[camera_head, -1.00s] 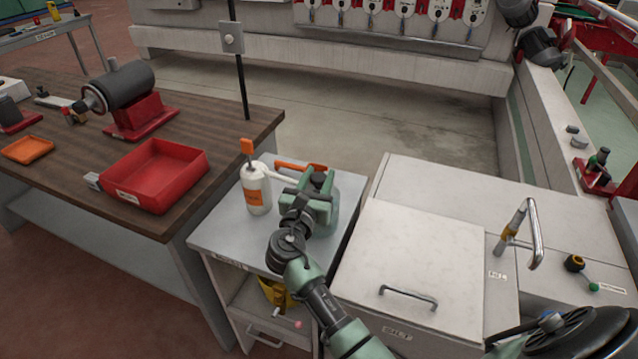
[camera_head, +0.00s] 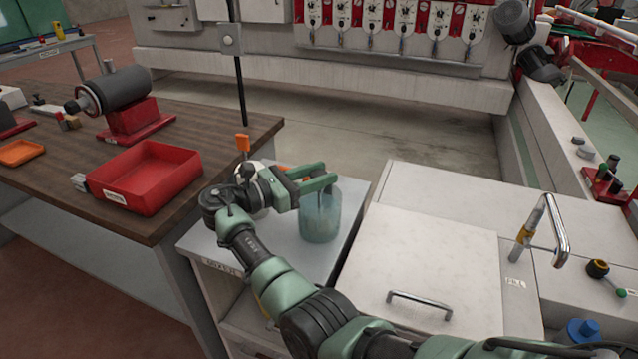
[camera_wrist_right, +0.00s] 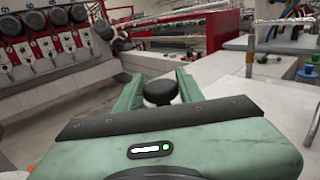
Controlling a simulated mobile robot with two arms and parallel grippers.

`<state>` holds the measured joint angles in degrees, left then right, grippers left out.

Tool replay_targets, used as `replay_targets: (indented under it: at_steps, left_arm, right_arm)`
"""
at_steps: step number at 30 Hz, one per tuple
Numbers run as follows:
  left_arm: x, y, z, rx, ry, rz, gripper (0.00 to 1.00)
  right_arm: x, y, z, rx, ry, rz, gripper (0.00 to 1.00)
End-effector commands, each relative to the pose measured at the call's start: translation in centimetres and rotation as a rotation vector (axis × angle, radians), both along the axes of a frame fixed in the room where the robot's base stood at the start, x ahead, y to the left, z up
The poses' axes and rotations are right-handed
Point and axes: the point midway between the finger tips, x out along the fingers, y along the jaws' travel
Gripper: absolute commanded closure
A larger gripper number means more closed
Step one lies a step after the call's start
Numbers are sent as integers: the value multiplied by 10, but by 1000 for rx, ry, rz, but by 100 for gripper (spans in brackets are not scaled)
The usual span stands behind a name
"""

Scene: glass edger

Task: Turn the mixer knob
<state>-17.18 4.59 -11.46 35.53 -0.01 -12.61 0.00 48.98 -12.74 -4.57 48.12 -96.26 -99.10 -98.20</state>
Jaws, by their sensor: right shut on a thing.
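A black round knob (camera_wrist_right: 160,92) stands between the two green fingers of my right gripper (camera_wrist_right: 159,80) in the right wrist view. In the head view my right gripper (camera_head: 327,176) lies over the top of a translucent teal cylindrical vessel (camera_head: 321,216) on the small grey cart, its fingers pointing right. The gripper is shut on the knob. My left gripper is in neither view.
A bottle with an orange tip (camera_head: 243,143) stands mostly hidden behind my right gripper. The grey cart top (camera_head: 212,238) has little free room. A white lidded cabinet (camera_head: 420,250) stands at right. A wooden bench (camera_head: 220,125) with a red tray (camera_head: 150,180) is at left.

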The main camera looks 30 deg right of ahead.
Motion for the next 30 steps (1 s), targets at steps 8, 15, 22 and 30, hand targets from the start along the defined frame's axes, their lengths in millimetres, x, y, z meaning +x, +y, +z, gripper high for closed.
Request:
replay_targets:
  at_steps: [8, 15, 22, 30]
  left_arm:
    - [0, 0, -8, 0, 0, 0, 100]
    - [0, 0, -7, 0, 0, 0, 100]
    - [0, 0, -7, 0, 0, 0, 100]
    - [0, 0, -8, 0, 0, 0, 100]
  right_arm:
    - [0, 0, -1, 3, 1, -42, 100]
    - [0, -1, -1, 4, 1, -44, 100]
    - [0, -1, -1, 3, 1, -43, 42]
    - [0, 0, -1, 2, 1, -42, 42]
